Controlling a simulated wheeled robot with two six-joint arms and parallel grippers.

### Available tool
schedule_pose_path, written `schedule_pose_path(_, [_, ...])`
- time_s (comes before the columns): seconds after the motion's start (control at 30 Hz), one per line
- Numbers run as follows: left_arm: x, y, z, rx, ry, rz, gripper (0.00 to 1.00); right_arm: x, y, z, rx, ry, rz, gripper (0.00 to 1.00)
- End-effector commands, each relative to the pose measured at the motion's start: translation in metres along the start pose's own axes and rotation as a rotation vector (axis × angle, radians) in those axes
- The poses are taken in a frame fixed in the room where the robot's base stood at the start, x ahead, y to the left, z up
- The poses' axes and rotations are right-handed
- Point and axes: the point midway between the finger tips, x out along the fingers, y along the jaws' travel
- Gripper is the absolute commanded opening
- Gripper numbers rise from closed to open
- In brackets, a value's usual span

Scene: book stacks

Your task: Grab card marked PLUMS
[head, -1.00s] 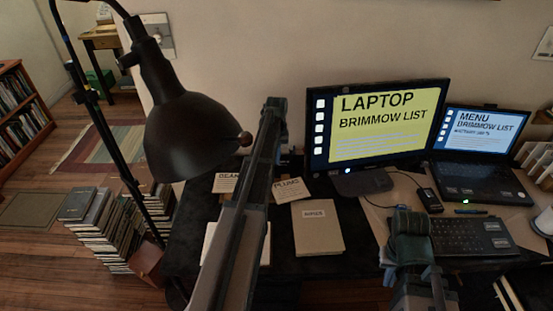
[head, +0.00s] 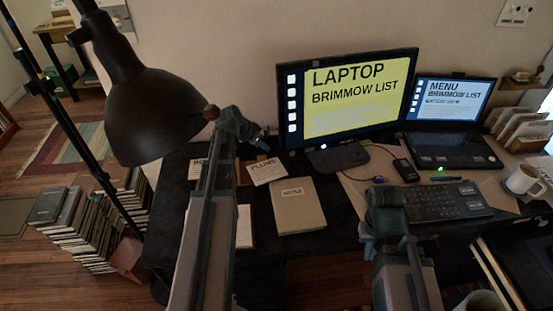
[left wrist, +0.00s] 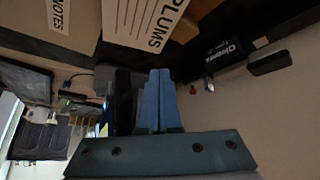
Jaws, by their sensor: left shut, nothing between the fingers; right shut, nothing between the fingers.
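The PLUMS card (head: 268,172) is a pale card with black lettering, on the dark desk left of a beige book. My left gripper (head: 264,139) is just above the card in the head picture, near the wall side. Its blue fingers (left wrist: 159,74) are together and empty, pointing toward the card with a visible gap in the picture. My right gripper (head: 368,247) is shut and empty in front of the keyboard.
Another card (head: 197,168), its word mostly hidden by my left arm, stands left. The beige book (head: 299,208) lies in front. A monitor (head: 350,95), laptop (head: 455,120), keyboard (head: 445,202) and mug (head: 523,180) occupy the right. A black lamp (head: 155,115) hangs at left.

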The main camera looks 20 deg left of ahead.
Motion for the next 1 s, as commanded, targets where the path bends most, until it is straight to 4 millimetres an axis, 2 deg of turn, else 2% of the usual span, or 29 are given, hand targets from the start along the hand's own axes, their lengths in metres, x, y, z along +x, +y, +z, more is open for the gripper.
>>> schedule_pose_path(0.03, [-0.001,0.005,0.005,0.037,0.031,-0.002,0.00,0.006,-0.001,0.000,0.000,0.000,0.000,0.00])
schedule_pose_path(0.17, [-0.004,0.008,0.002,0.100,0.077,-0.008,0.00,0.007,-0.001,0.000,0.000,0.000,0.000,0.00])
schedule_pose_path(0.47, [0.001,0.007,0.000,0.112,0.083,-0.009,0.00,0.011,-0.001,-0.001,0.000,0.000,0.000,0.00])
schedule_pose_path(0.67, [0.021,0.006,0.001,0.113,0.082,-0.008,0.00,0.027,-0.003,-0.002,0.000,0.000,0.000,0.00])
schedule_pose_path(1.0, [0.075,0.006,-0.003,0.112,0.081,-0.008,0.00,0.070,-0.007,-0.004,-0.001,0.000,0.000,0.00])
